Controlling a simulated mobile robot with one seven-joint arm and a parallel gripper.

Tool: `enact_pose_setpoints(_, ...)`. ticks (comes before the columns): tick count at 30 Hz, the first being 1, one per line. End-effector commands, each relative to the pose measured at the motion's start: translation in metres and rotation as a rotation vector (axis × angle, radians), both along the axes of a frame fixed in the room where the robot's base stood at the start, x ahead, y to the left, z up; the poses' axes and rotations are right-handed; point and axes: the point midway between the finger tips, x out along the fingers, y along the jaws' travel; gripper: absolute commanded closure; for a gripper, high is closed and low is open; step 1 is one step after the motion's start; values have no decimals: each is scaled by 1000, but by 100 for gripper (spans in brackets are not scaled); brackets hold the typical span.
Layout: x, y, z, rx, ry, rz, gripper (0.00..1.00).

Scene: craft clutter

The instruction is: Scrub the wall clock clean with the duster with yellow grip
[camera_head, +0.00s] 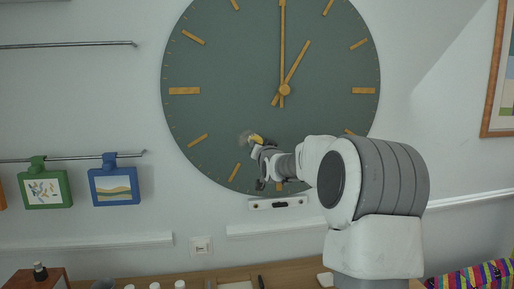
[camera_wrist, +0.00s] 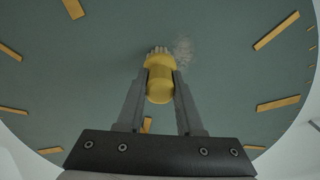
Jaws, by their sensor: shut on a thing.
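The wall clock (camera_head: 225,60) is a large dark green disc with gold hour marks and hands. Its face fills most of the wrist view (camera_wrist: 100,60). My gripper (camera_head: 257,147) is in front of the clock's lower left part. In the wrist view my gripper (camera_wrist: 160,82) is shut on the yellow grip of the duster (camera_wrist: 160,88). The duster also shows small in the head view (camera_head: 255,139). Its pale bristles point at the clock face and appear at or very near it. A pale greyish smudge (camera_wrist: 183,50) is on the face beside the bristles.
A white spirit level (camera_head: 278,203) is below the clock. A green frame (camera_head: 44,188) and a blue frame (camera_head: 114,187) hang from a rail at left. A wooden worktop (camera_head: 225,272) with small items runs along the bottom. A framed picture (camera_head: 499,80) hangs at right.

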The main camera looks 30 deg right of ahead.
Motion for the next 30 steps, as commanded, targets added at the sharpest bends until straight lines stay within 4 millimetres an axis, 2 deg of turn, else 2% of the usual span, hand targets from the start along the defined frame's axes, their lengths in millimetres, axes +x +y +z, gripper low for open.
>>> enact_pose_setpoints(15,-2,0,1,-1,-2,-1,100)
enact_pose_setpoints(24,7,22,-1,-2,-2,2,100)
enact_pose_setpoints(30,9,29,0,0,-1,1,100)
